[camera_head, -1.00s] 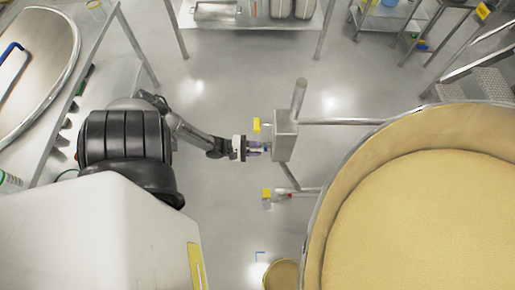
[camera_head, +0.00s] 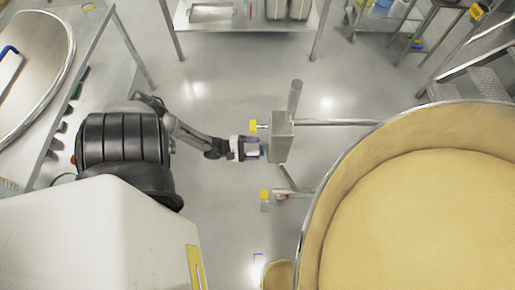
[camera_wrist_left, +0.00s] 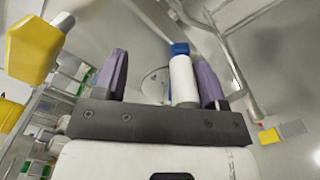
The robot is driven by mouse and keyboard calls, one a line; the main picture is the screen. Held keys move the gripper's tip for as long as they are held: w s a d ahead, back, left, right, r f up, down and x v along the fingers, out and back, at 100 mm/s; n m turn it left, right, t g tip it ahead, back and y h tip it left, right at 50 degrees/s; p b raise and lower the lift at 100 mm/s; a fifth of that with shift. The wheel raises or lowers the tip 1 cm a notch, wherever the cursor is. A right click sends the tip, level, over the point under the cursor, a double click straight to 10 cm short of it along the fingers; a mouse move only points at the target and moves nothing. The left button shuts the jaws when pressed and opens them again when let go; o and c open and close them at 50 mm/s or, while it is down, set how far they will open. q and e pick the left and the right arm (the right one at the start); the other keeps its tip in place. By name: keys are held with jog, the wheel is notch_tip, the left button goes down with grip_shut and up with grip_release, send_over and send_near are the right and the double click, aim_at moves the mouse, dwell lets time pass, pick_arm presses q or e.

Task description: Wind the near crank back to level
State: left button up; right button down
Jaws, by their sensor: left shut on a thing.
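The near crank's grip shows in the left wrist view as a white cylinder with a blue end (camera_wrist_left: 184,78). It stands between my two purple fingers, close against the right one. In the head view my left gripper (camera_head: 259,149) reaches the grey gearbox (camera_head: 281,140) from the left, and it also shows in the left wrist view (camera_wrist_left: 162,62). It is shut on the crank handle. The crank arm is mostly hidden behind the gripper in the head view, so I cannot tell its exact angle. My right gripper is not in view.
A yellow knob (camera_head: 252,126) sits just above my gripper. A second yellow-topped fitting (camera_head: 264,195) is below. The large round vessel of tan powder (camera_head: 420,220) fills the right. A steel bench (camera_head: 92,50) stands left. Open floor lies between.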

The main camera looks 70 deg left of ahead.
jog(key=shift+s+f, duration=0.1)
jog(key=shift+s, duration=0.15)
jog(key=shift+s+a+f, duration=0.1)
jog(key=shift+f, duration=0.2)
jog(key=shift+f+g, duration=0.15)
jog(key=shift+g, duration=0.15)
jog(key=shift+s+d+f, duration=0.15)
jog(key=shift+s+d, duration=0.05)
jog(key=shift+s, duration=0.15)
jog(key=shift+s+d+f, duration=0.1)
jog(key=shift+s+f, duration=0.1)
pick_arm(q)
jog(key=v, duration=1.5)
jog(key=shift+s+a, duration=0.3)
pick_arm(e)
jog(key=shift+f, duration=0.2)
pick_arm(q)
jog(key=shift+r, duration=0.1)
jog(key=shift+s, duration=0.1)
